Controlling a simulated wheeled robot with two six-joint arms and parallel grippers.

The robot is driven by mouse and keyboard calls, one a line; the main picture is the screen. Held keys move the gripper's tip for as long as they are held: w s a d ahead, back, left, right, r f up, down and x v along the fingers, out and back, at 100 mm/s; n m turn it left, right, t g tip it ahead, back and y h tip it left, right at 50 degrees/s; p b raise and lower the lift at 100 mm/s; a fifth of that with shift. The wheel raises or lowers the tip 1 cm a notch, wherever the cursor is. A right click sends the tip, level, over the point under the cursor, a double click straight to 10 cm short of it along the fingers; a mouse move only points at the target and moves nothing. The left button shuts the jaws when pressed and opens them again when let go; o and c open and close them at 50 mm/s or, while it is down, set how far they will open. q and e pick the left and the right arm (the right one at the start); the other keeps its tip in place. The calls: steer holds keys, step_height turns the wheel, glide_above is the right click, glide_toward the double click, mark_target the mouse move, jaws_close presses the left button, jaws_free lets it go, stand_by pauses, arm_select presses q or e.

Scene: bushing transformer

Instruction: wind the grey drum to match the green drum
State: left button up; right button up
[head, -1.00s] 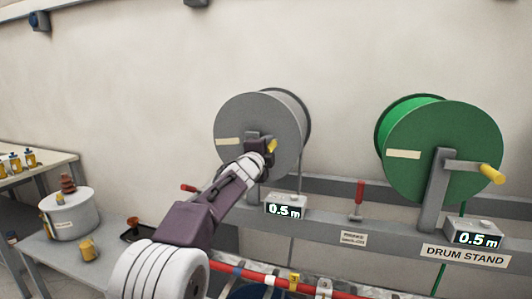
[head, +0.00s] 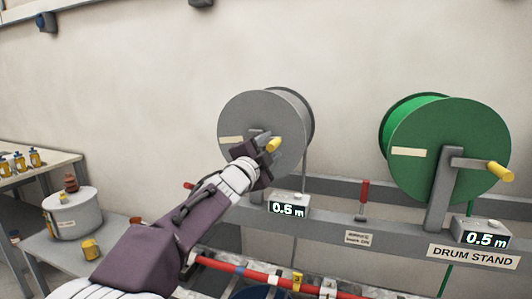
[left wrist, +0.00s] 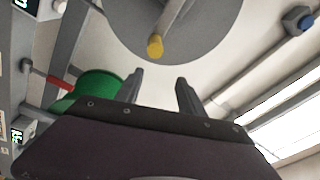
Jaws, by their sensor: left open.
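The grey drum (head: 236,112) hangs on the stand at the middle of the head view, and its display (head: 289,207) reads 0.6 m. The green drum (head: 460,125) is to its right, and its display (head: 485,238) reads 0.5 m. The grey drum's yellow crank handle (head: 273,145) is at my left gripper (head: 262,157). In the left wrist view the left gripper (left wrist: 160,78) is open, and the yellow handle (left wrist: 155,46) shows just beyond the gap between the fingertips. Part of the grey crank is hidden behind the gripper. My right gripper is not in view.
A red lever (head: 363,197) stands on the stand between the drums. A red cable (head: 250,267) runs along the front below. A pale pot (head: 75,222) and a yellow item (head: 91,249) are on the bench at left.

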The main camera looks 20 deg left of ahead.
arm_select(q)
steer(key=d+n+t+h+b, duration=0.1)
steer(key=n+t, duration=0.1)
steer(key=n, duration=0.3)
steer(key=n+t+y+b, duration=0.1)
steer(key=n+y+b, duration=0.15)
steer(key=n, duration=0.55)
glide_toward(276, 139)
steer(key=p+x, duration=0.2)
steer(key=x, duration=0.4)
steer(key=shift+w, duration=0.2)
steer(key=shift+t, duration=0.3)
jaws_close()
